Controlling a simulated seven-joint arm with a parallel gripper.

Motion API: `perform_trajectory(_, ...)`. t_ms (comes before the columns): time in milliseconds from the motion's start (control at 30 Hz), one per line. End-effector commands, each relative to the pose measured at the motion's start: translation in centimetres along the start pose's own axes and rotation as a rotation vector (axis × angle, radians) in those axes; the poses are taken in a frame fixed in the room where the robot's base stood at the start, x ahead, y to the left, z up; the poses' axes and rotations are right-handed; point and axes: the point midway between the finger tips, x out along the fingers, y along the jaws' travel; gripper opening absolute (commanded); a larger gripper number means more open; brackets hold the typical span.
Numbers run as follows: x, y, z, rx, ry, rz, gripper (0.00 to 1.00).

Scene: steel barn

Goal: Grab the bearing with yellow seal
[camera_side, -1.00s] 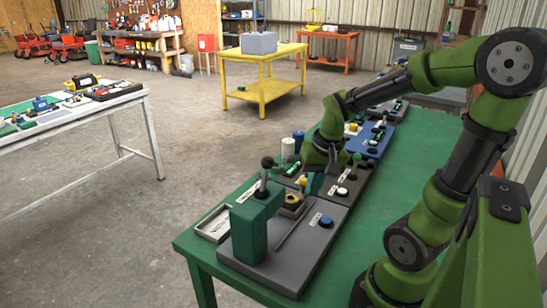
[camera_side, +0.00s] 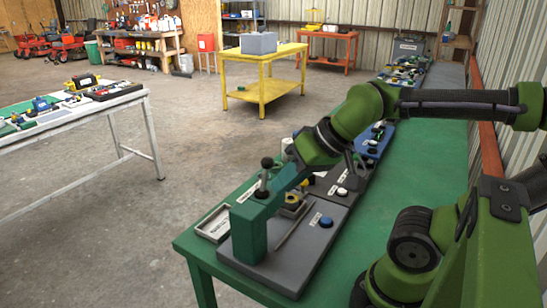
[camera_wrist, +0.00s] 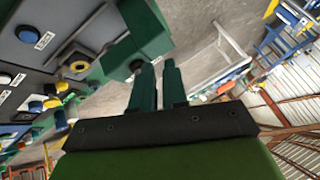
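A small ring-shaped part with a yellow centre (camera_wrist: 80,66), which looks like the bearing, sits on a dark block on the grey board in the wrist view. In the side view its gold-yellow top (camera_side: 292,199) shows beside the green press (camera_side: 249,235). My gripper (camera_wrist: 158,67) has its two dark green fingers slightly apart, with floor visible between them. It holds nothing. In the side view my gripper (camera_side: 284,182) is tilted above the board near the top of the press, above and apart from the bearing. The press's green body also shows in the wrist view (camera_wrist: 147,28).
A black-knobbed lever (camera_side: 267,163) stands up by the press, close to my fingers. A yellow-topped part (camera_side: 303,183) is behind the bearing. A blue button (camera_side: 326,221) and a grey tray (camera_side: 214,223) flank the press. The green table's right side (camera_side: 425,160) is clear.

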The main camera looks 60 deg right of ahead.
Motion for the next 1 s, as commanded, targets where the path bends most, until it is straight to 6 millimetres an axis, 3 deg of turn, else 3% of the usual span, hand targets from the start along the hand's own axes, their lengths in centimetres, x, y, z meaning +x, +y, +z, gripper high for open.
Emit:
perform_trajectory(67, 0.0, 0.0, 0.0, 0.0, 0.0, 0.0, 0.26)
perform_trajectory(400, 0.0, 0.0, 0.0, 0.001, 0.0, 0.001, 0.78)
perform_trajectory(733, -0.2, -0.1, -0.2, 0.0, 0.002, 0.0, 0.8)
perform_trajectory(1000, -4.1, -1.6, -3.3, 0.007, -0.016, 0.021, 0.8)
